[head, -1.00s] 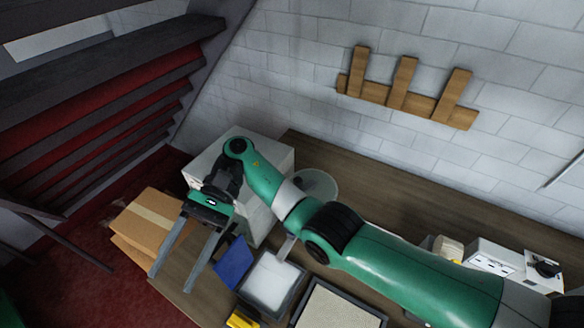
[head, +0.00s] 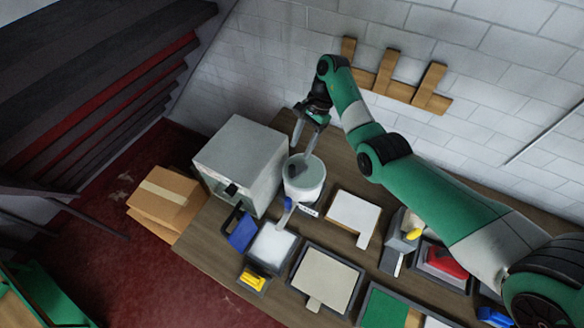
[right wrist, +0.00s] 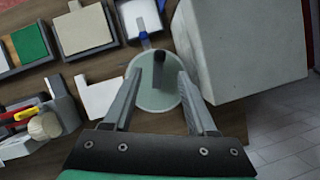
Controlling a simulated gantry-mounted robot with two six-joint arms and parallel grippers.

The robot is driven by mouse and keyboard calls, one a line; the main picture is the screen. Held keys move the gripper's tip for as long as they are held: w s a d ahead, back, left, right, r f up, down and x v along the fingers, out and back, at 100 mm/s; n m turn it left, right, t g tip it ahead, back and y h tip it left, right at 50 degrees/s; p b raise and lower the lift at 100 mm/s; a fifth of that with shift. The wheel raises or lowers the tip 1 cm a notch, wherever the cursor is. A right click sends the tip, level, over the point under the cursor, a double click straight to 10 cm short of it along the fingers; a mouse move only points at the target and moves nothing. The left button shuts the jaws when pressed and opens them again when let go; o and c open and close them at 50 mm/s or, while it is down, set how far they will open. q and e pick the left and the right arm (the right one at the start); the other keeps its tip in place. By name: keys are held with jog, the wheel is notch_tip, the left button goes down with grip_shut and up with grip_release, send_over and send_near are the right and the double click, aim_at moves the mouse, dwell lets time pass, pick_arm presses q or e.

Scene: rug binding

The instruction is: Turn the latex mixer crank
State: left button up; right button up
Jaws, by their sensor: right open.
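The latex mixer is a pale round tub (head: 304,185) on the bench in the head view, beside a large white box. A dark crank knob (head: 297,170) shows at its top. Whether the fingers touch the knob I cannot tell. My left gripper is not in view.
The white box (head: 241,163) stands close left of the mixer. In front are a blue pad (head: 242,231), a white-filled tray (head: 271,246) and a beige-panel tray (head: 325,280). A wooden rack (head: 395,75) hangs on the wall. Cardboard boxes (head: 163,197) stand left of the bench.

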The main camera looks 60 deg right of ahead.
aim_at(294, 165)
jog(key=x, duration=1)
jog(key=shift+a, duration=0.1)
grip_shut()
